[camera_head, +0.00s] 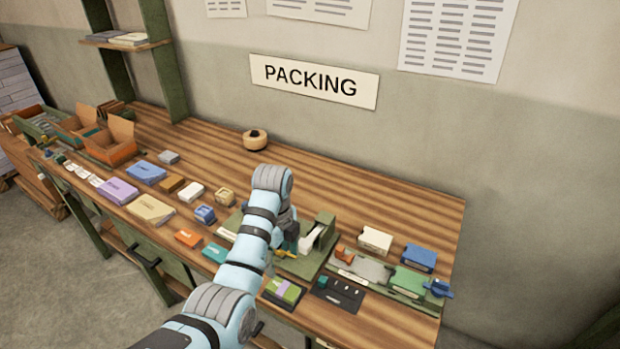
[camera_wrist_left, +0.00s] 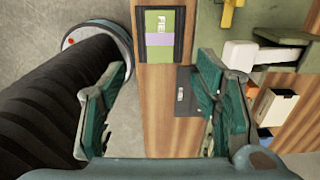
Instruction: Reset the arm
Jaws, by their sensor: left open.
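My left arm (camera_head: 247,249) reaches up from the bottom of the head view over the table, its forearm in front of part of the bench. My left gripper (camera_wrist_left: 165,85) shows in the wrist view with its two green-padded fingers wide apart and nothing between them. In the head view its fingers are mostly hidden by the arm. Below the gripper is the table's front edge, with a green booklet with a purple band (camera_wrist_left: 158,38) and a dark board (camera_wrist_left: 186,92) near it. The booklet also shows in the head view (camera_head: 284,291). My right gripper is not in view.
The wooden table (camera_head: 375,205) has free room along the wall. A green press-like stand (camera_head: 318,240) is close right of the arm. A green tray (camera_head: 410,282), white box (camera_head: 375,239) and blue box (camera_head: 419,257) are further right. Open cartons (camera_head: 110,140) and stacks are left.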

